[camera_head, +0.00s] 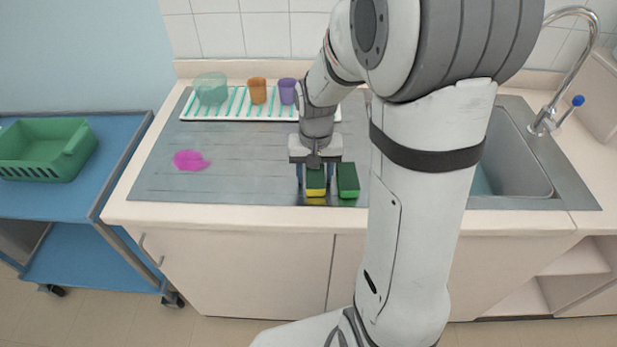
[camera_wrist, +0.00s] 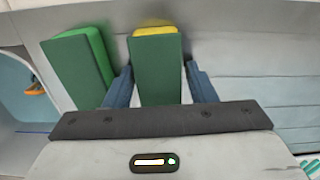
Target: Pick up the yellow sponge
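The yellow sponge (camera_head: 316,193) has a dark green upper face and a yellow side. It is near the front edge of the grey drainboard, left of a green sponge. In the wrist view the yellow sponge (camera_wrist: 157,68) shows its green face, with yellow at the far end. My gripper (camera_head: 313,186) points down over it, one blue finger on each side. In the wrist view my gripper (camera_wrist: 159,72) straddles the sponge, with a narrow gap showing at the right finger. The left finger is very close to it; contact there is unclear.
The green sponge (camera_head: 348,180) stands close to the right of my gripper. A pink item (camera_head: 190,160) lies at the left of the drainboard (camera_head: 240,165). A rack (camera_head: 225,112) with a bowl and cups is behind. The sink (camera_head: 515,165) is at the right.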

